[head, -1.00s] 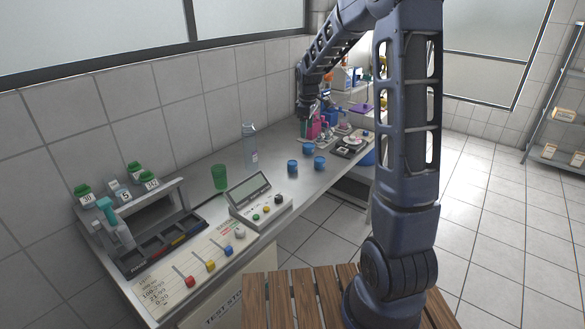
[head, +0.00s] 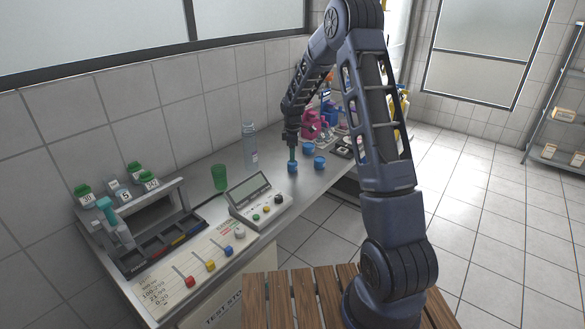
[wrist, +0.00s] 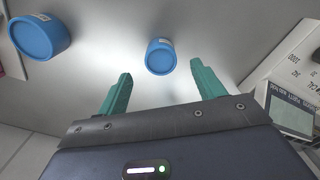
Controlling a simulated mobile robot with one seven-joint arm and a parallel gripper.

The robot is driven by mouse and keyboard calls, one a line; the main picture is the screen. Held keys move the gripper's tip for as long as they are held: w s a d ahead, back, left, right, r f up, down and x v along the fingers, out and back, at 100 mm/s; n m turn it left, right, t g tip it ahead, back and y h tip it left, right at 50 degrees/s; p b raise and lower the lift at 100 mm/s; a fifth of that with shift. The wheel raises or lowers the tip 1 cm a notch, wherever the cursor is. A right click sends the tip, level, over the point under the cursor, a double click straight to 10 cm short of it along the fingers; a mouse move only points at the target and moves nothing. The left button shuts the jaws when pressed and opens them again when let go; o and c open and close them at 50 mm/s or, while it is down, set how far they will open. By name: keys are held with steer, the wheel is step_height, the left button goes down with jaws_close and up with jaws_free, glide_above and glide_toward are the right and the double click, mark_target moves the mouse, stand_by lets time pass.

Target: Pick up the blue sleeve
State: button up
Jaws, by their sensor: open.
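Three short, round blue pieces stand on the steel counter in the head view: one at the left (head: 292,167), one at the back (head: 308,148) and one at the right (head: 319,162). I cannot tell for sure which is the blue sleeve. My gripper (head: 292,154) points down just above the left one. In the wrist view, the open green fingers (wrist: 161,82) are empty. A blue piece with a small white label (wrist: 160,57) lies just beyond the fingertips, between their lines. Another blue piece (wrist: 40,37) is at the upper left.
A green cup (head: 219,178), a clear bottle (head: 249,148) and a grey display box (head: 258,200) stand left of the blue pieces. The box also shows at the wrist view's right edge (wrist: 290,108). Pink bottles (head: 311,122) stand behind. Counter around the left piece is clear.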

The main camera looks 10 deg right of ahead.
mark_target(293, 164)
steer(key=shift+f, duration=3.3)
steer(key=c, duration=1)
steer(key=shift+r, duration=0.1)
steer(key=shift+c, duration=0.2)
